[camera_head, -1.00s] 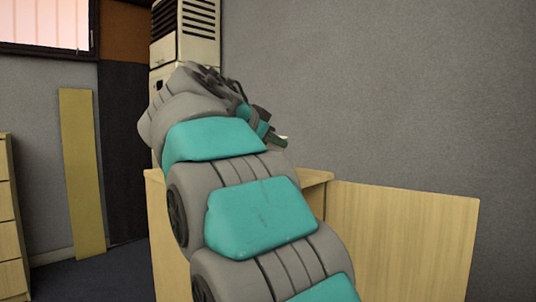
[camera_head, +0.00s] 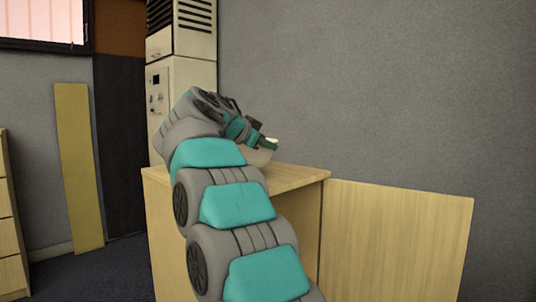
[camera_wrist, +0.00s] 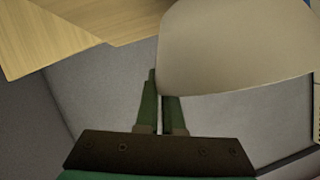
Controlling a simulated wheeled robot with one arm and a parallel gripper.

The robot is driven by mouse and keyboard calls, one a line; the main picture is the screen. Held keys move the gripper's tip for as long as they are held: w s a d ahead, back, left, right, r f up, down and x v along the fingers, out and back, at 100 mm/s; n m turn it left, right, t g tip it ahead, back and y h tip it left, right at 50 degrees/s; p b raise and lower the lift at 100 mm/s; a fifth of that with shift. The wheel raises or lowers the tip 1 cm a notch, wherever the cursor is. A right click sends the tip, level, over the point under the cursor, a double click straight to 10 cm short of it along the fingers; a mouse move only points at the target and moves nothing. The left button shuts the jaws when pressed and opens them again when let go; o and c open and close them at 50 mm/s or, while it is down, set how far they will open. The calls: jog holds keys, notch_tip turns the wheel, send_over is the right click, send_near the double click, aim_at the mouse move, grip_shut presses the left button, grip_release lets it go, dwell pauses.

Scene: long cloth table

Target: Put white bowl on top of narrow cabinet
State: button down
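The white bowl (camera_head: 260,156) shows partly behind my gripper (camera_head: 266,144) in the head view, over or just behind the back part of the narrow cabinet's wooden top (camera_head: 297,177). In the wrist view the bowl (camera_wrist: 235,45) fills the upper right as a pale curved shape. The two fingers of my gripper (camera_wrist: 160,88) are close together with the bowl's edge between them. The cabinet top (camera_wrist: 65,28) is at the upper left there. I cannot tell whether the bowl touches the top.
A wooden panel (camera_head: 395,240) stands to the right of the cabinet. A tall white air unit (camera_head: 185,70) is behind it. A drawer unit (camera_head: 10,225) is at the far left, and a yellowish board (camera_head: 78,165) leans on the wall. The visible cabinet top is clear.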

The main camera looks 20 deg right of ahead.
jog(key=shift+f, duration=1.2)
jog(key=c, duration=1)
grip_release()
jog(key=b+v, duration=0.1)
jog(key=v, duration=1.1)
